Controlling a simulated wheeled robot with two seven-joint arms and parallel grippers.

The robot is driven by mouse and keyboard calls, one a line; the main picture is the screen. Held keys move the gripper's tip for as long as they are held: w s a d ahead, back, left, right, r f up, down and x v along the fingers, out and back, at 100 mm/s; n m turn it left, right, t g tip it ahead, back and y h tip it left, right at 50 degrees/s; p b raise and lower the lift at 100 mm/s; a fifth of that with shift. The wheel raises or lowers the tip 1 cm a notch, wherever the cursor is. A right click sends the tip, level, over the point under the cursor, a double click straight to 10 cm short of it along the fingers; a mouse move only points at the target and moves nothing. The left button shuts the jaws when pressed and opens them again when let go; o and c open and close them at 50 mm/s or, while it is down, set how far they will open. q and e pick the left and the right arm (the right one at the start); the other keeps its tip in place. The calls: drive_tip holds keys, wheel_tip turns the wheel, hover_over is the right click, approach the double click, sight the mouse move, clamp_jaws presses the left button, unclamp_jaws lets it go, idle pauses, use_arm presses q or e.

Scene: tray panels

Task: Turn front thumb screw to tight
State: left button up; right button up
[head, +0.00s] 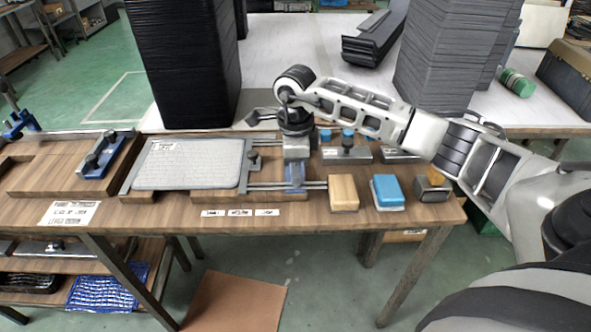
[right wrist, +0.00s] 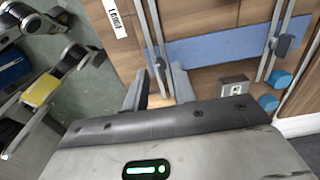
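My right gripper (head: 297,185) points down over the front part of the railed fixture beside the grey tray panel (head: 190,165). In the right wrist view its two fingers (right wrist: 160,70) stand apart near the front rail (right wrist: 153,35). A small grey part shows between the fingertips, perhaps the front thumb screw; I cannot tell whether they touch it. A blue crossbar (right wrist: 215,45) runs between the rails, and a dark knob (right wrist: 283,42) sits at its rear end. In the head view my gripper hides most of the crossbar. My left gripper is not in view.
A wooden block (head: 343,192), a blue block (head: 387,191) and a dark block (head: 433,189) stand to the right. Behind is a grey block (head: 346,154) with blue knobs.

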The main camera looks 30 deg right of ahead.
drive_tip(key=shift+f, duration=0.65)
clamp_jaws()
